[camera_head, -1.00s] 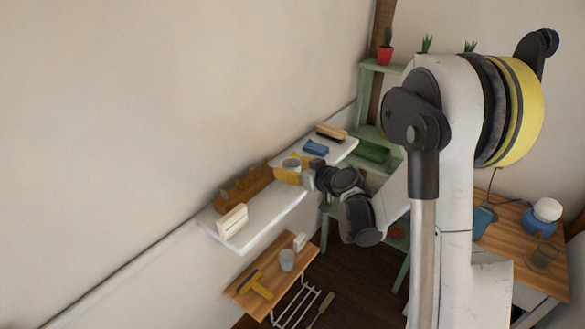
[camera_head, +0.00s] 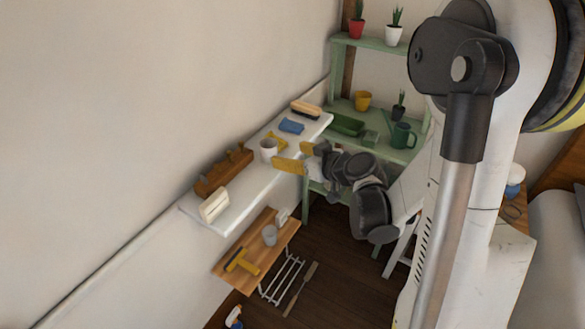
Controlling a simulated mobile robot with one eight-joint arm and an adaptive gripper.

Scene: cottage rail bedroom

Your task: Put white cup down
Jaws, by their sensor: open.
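The white cup (camera_head: 267,151) stands upright on the white wall shelf (camera_head: 245,202), to the right of a brown wooden block-like object. The cup's base is partly hard to make out at this distance.
The shelf also holds a brown wooden object (camera_head: 223,172), a cream block (camera_head: 214,206), a blue cloth (camera_head: 291,126) and a brush (camera_head: 306,108). Below is a wooden shelf (camera_head: 228,270) with a grey cup (camera_head: 270,235) and a yellow-headed tool (camera_head: 241,261). A green shelf unit (camera_head: 375,50) stands behind.

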